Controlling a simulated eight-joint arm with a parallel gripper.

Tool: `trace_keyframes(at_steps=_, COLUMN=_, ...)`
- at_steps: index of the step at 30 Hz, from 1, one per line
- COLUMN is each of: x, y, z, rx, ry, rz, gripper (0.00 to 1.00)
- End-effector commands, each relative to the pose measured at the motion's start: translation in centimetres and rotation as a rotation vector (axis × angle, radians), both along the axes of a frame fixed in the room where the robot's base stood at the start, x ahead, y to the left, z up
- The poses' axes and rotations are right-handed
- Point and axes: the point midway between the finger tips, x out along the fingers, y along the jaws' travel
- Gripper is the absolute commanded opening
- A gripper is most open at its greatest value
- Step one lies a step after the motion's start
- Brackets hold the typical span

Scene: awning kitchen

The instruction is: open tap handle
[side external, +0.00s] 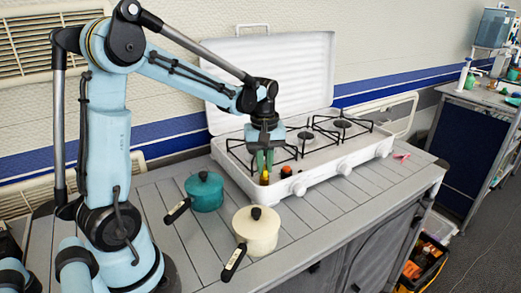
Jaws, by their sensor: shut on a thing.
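My gripper (264,166) points down at the front left of the white camping stove (316,174). Its green fingers are shut on a small yellow-and-dark part (265,179), which seems to be the tap handle. The fingers hide most of this part, so I cannot tell how it is turned. A small orange-red cap (287,171) stands just right of the fingers, apart from them.
A teal pot (205,190) and a cream pot (257,231), both lidded with dark handles, stand on the slatted counter (333,217) in front of the stove. The stove's white lid (290,72) stands open behind. The counter's right front is mostly clear.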

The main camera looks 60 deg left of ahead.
Motion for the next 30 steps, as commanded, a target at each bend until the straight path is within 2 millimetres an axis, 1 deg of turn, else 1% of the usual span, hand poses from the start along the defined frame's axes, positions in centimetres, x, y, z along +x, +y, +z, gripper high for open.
trace_keyframes(at_steps=6, x=0.08, y=0.09, z=0.0, rx=0.003, ry=-0.003, rz=0.181, gripper=0.0)
trace_keyframes(at_steps=15, x=0.08, y=0.11, z=0.0, rx=0.003, ry=-0.004, rz=0.348, gripper=0.0)
trace_keyframes(at_steps=21, x=0.07, y=0.12, z=-0.01, rx=0.004, ry=-0.004, rz=0.4, gripper=0.0)
trace_keyframes(at_steps=30, x=0.07, y=0.14, z=-0.01, rx=0.004, ry=-0.003, rz=0.417, gripper=0.0)
